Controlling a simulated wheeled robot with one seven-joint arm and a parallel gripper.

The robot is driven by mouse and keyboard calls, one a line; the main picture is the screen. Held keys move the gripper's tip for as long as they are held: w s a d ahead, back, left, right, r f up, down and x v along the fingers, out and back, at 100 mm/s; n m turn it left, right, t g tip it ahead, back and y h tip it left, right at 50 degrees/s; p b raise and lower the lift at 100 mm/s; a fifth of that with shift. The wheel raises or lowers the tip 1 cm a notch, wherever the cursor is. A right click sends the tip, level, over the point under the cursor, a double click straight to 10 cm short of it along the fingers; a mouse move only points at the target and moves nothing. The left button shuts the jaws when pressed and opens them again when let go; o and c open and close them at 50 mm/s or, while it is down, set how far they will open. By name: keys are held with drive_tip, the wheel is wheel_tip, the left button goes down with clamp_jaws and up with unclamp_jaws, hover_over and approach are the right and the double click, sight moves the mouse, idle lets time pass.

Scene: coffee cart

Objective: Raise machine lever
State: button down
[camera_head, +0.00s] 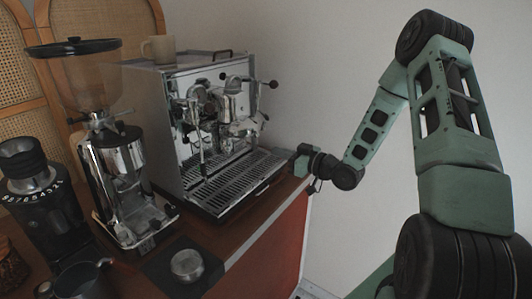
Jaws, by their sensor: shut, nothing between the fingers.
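The chrome espresso machine (215,135) stands on the wooden cart top. A lever with a dark round knob (273,85) sticks out to the right from the upper part of its front, near the brew group (238,105). My gripper (298,163) is at the right end of the machine's drip tray, below and to the right of the knob and apart from it. The gripper is small in view, shut and empty. Whether it touches the tray's edge is hard to tell.
A grinder (120,165) with a hopper and a black grinder (45,200) stand to the left. A metal tamper (187,264) on a dark mat and a pitcher (78,280) are in front. A beige cup (158,49) sits on the machine. Space right of the cart is free.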

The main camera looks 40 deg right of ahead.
drive_tip(key=x, duration=0.7)
drive_tip(key=shift+w+r, duration=0.1)
drive_tip(key=shift+w, duration=0.05)
drive_tip(key=shift+r, duration=0.15)
wheel_tip(320, 180, up, 9)
drive_tip(key=p, duration=0.5)
drive_tip(key=shift+p, duration=0.35)
drive_tip(key=a+f+b+v, duration=0.1)
drive_tip(key=v, duration=0.8)
drive_tip(key=shift+s, duration=0.6)
drive_tip(key=shift+a, duration=0.15)
idle(0.3)
